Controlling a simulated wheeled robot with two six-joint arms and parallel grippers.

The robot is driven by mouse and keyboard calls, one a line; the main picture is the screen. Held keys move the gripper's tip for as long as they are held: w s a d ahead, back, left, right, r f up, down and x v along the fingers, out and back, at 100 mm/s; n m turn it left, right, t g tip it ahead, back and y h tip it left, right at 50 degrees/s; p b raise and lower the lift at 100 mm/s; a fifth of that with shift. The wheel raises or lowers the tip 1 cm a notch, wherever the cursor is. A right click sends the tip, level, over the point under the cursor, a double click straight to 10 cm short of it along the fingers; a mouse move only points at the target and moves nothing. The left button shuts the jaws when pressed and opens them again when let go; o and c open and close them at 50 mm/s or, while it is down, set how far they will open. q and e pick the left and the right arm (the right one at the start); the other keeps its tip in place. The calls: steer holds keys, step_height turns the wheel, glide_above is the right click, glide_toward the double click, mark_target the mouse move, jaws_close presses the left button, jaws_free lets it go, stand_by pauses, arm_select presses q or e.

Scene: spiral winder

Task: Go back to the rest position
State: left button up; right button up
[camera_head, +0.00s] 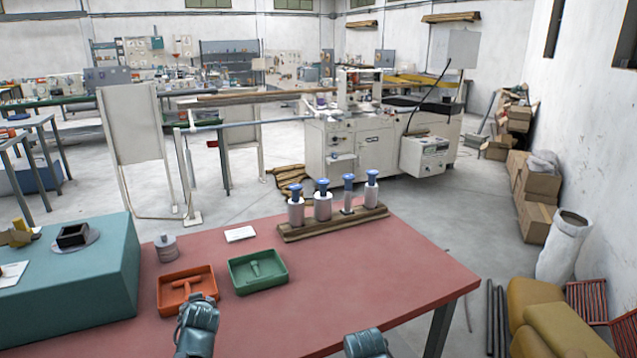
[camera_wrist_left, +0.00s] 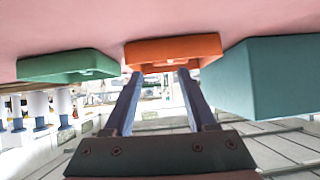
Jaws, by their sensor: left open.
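My left gripper (camera_head: 197,300) is over the red table (camera_head: 370,262), at the near edge of the orange tray (camera_head: 186,301). In the left wrist view my left gripper (camera_wrist_left: 159,74) is open, with nothing between its fingers and the orange tray (camera_wrist_left: 172,48) beyond the tips. My right arm shows only as a dark rounded part at the bottom of the head view, right of centre; its fingers cannot be made out.
A green tray (camera_head: 258,284) sits beside the orange one; each holds a piece of its own colour. A wooden rack (camera_head: 330,228) holds several white cylinders with blue tops. A teal box (camera_head: 80,290) stands at left. The table's right side is clear.

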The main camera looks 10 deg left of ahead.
arm_select(q)
steer(key=s+d+m+g+h+p, duration=0.1)
steer(key=d, duration=0.4)
steer(key=s+d+m+g+h+p, duration=0.1)
steer(key=s+d+p, duration=0.1)
steer(key=d, duration=0.4)
steer(key=s+d+f+m+g+h+p, duration=0.1)
steer(key=d+m+g+p, duration=0.1)
steer(key=d, duration=0.4)
steer(key=shift+s+d, duration=0.15)
steer(key=shift+s, duration=0.15)
steer(key=s+d+m+g+h+p, duration=0.1)
steer(key=s+d+m+g+p, duration=0.3)
steer(key=s+d, duration=1)
steer(key=shift+d+r+m+g+h, duration=0.45)
steer(key=shift+d+m+g, duration=0.15)
steer(key=shift+m+g, duration=0.35)
arm_select(e)
step_height(320, 180, up, 10)
arm_select(q)
steer(key=shift+w, duration=0.1)
steer(key=shift+c, duration=0.6)
arm_select(e)
steer(key=shift+c, duration=0.6)
arm_select(q)
steer(key=shift+a, duration=0.1)
arm_select(e)
steer(key=shift+a, duration=0.1)
